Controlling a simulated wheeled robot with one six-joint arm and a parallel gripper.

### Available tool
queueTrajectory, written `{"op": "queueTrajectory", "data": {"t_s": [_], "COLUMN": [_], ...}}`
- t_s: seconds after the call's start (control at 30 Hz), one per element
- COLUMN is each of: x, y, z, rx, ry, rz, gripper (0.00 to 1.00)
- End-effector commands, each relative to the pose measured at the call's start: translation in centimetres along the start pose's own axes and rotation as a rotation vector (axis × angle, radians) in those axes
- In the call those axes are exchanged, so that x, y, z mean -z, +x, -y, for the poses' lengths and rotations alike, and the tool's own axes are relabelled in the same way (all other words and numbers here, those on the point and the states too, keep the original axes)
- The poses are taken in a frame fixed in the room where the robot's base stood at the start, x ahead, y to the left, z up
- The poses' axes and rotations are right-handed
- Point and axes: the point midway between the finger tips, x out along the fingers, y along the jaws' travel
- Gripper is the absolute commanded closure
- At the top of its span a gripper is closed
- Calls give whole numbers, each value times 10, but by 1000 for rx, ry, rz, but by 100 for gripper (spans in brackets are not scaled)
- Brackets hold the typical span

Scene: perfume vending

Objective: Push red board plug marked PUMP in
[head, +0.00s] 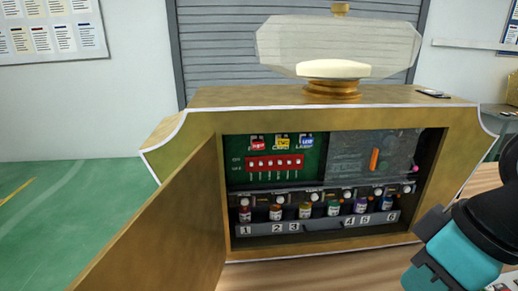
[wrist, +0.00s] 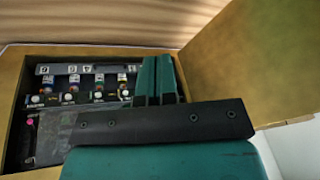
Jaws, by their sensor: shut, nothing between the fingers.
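The red plug (head: 258,145) sits at the upper left of the green board (head: 315,160) inside the open cabinet in the head view. The lettering above it is too small to read surely. A yellow plug (head: 283,142) and a blue plug (head: 307,141) are to its right. My gripper (wrist: 156,78) has its two teal fingers together, empty, in front of the cabinet in the wrist view, which is upside down. The gripper hides the board there, and the red plug does not show. In the head view, teal and black parts of my arm are at the lower right, apart from the plug.
A red switch block (head: 274,167) is below the plugs. Several small bottles stand on a numbered rack (head: 320,224) beneath. The open door (head: 165,225) juts forward on the left. A dark panel with an orange bar (head: 375,159) is right of the board.

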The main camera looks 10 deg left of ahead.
Motion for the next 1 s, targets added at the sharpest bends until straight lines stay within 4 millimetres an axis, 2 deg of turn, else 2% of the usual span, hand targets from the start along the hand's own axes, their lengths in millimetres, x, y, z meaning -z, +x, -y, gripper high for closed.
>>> {"op": "queueTrajectory", "data": {"t_s": [0.1, 0.2, 0.33, 0.4, 0.47, 0.53, 0.63, 0.7, 0.8, 0.9, 1.0], "x": [34, 68, 119, 149, 173, 196, 217, 224, 230, 235, 246], "y": [33, 55, 67, 68, 65, 62, 58, 56, 55, 54, 55], "z": [-32, -61, -76, -69, -53, -27, 13, 36, 55, 58, 51], "rx": [-192, -427, -771, -969, -1138, -1326, -1553, -1670, -1767, -1796, -1793], "ry": [-259, -575, -1060, -1342, -1571, -1807, -2057, -2168, -2246, -2266, -2262], "rz": [0, 31, 134, 219, 303, 406, 546, 625, 695, 718, 719], "gripper": [100, 100, 100, 100, 100, 100, 100, 100, 100, 100, 100]}}
